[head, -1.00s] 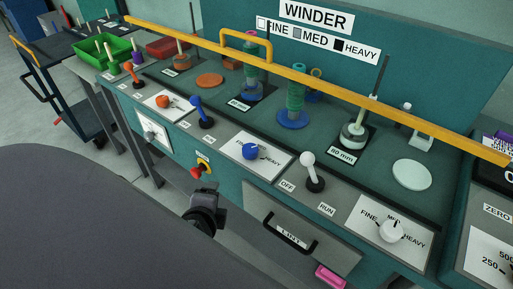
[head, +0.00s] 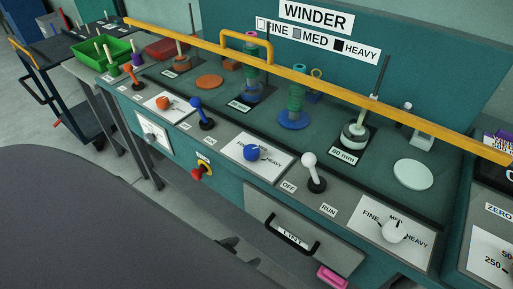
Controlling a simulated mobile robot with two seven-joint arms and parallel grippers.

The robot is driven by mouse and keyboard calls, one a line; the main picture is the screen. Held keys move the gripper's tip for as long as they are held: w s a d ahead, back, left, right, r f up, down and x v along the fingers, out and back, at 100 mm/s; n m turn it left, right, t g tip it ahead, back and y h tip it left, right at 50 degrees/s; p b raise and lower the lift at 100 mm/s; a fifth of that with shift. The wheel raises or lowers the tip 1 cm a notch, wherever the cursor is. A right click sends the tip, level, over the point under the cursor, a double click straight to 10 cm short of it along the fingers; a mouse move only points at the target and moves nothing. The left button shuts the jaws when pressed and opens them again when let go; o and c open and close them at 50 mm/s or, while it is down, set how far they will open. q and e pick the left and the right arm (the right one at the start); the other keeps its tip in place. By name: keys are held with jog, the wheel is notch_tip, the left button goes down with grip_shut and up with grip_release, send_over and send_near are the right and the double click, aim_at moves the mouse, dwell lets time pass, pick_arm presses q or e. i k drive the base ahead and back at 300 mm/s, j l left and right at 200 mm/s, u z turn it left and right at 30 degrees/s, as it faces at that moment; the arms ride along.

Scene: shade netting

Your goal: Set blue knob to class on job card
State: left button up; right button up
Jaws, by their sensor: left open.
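The blue knob (head: 251,153) sits on a white dial plate (head: 272,168) in the middle of the bench front. FINE, MED and HEAVY lettering rings the knob, but its pointer is too small to read. My left gripper (head: 229,243) is low in front of the bench, below and left of the drawer, apart from the knob. It is open, with nothing seen between its fingers. My right gripper is out of view. I cannot make out a job card. The back-panel sign (head: 318,40) reads WINDER, with FINE, MED and HEAVY colour squares.
A white lever (head: 311,172) and a white knob (head: 393,232) stand right of the blue knob. A blue lever (head: 201,113) and an orange knob (head: 163,103) stand left. A yellow rail (head: 330,83) crosses above the bench. A red button (head: 197,174) sticks out in front.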

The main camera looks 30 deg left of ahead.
aim_at(251, 152)
jog(key=j, duration=0.7)
jog(key=k+j+z, duration=0.1)
jog(key=j, duration=0.6)
